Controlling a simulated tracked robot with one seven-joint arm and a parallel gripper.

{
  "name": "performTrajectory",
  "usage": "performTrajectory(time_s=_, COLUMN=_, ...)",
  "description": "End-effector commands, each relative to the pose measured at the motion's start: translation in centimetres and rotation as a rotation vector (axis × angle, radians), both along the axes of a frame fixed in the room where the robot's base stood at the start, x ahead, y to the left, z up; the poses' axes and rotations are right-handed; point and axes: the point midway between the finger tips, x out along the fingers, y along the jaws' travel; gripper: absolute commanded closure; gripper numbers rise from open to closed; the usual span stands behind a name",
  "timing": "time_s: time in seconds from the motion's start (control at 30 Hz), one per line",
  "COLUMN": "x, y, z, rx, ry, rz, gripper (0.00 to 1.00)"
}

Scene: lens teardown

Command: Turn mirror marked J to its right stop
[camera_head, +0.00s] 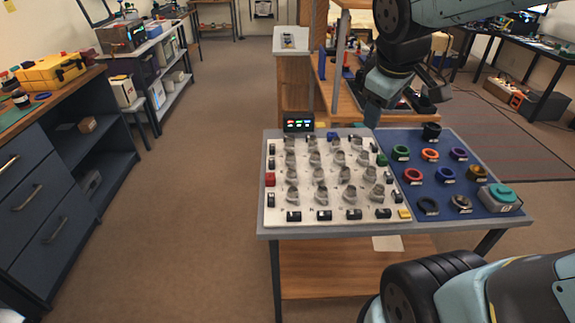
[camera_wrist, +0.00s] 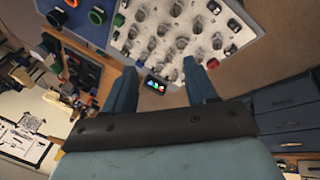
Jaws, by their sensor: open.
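Several grey mirror mounts stand in rows on a white board (camera_head: 280,216) on the table in the head view. I cannot read a letter J at this size, so I cannot tell which mount is the marked mirror. The white board also shows upside down at the top of the wrist view (camera_wrist: 152,47). My gripper (camera_wrist: 162,72) is open and empty, its two blue fingers spread apart. In the head view my gripper (camera_head: 398,106) hangs above the table's back edge, beyond the rows and apart from every mount.
A blue mat (camera_head: 412,207) with coloured rings lies right of the board, with a teal-topped grey box (camera_head: 500,197) at its front right. A small display (camera_head: 299,123) with coloured lights stands behind the board. A wooden cabinet (camera_head: 295,90) stands beyond. The floor to the left is clear.

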Motion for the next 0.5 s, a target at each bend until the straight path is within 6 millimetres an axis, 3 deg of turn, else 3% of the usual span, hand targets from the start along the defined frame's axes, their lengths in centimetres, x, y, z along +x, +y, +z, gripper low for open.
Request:
performTrajectory(time_s=0.2, x=4.8, y=3.7, z=-3.0, rx=-0.225, ry=0.105, rz=0.429, gripper=0.43)
performTrajectory(time_s=0.5, x=10.0, y=10.3, z=-8.6, rx=-0.491, ry=0.235, rz=1.045, gripper=0.43)
